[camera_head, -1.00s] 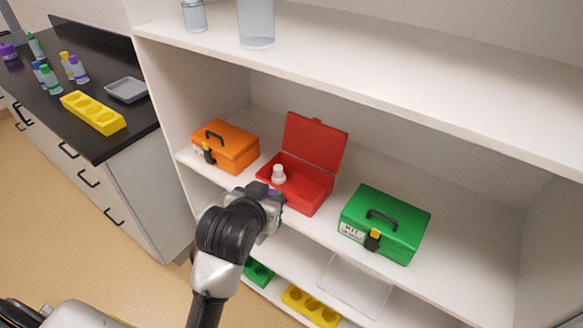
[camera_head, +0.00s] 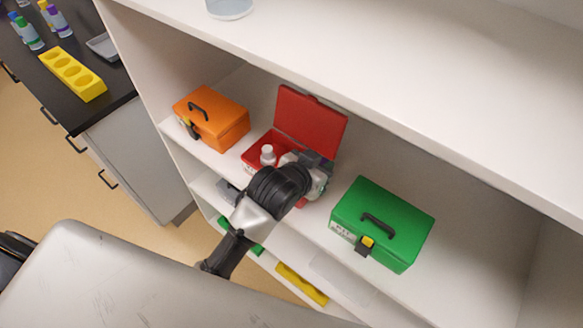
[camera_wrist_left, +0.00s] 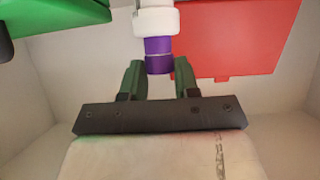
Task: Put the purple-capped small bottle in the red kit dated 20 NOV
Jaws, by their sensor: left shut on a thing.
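The red kit (camera_head: 309,124) stands open on the middle shelf, its lid raised at the back. A small white-capped bottle (camera_head: 268,156) stands upright inside it at the left. My left gripper (camera_head: 314,170) is over the right part of the kit and hides much of its inside. In the left wrist view, the gripper (camera_wrist_left: 158,75) is shut on the purple-capped bottle (camera_wrist_left: 158,58), with the purple cap between its fingers. The bottle is hidden in the head view, so I cannot tell whether it touches the kit's floor. The kit's date is not readable. My right gripper is not in view.
An orange kit (camera_head: 212,118) stands shut to the left of the red one, and a green kit (camera_head: 382,222) stands shut to the right. A shelf board (camera_head: 350,75) runs above. Yellow rack (camera_head: 72,74) and several bottles are on the dark counter.

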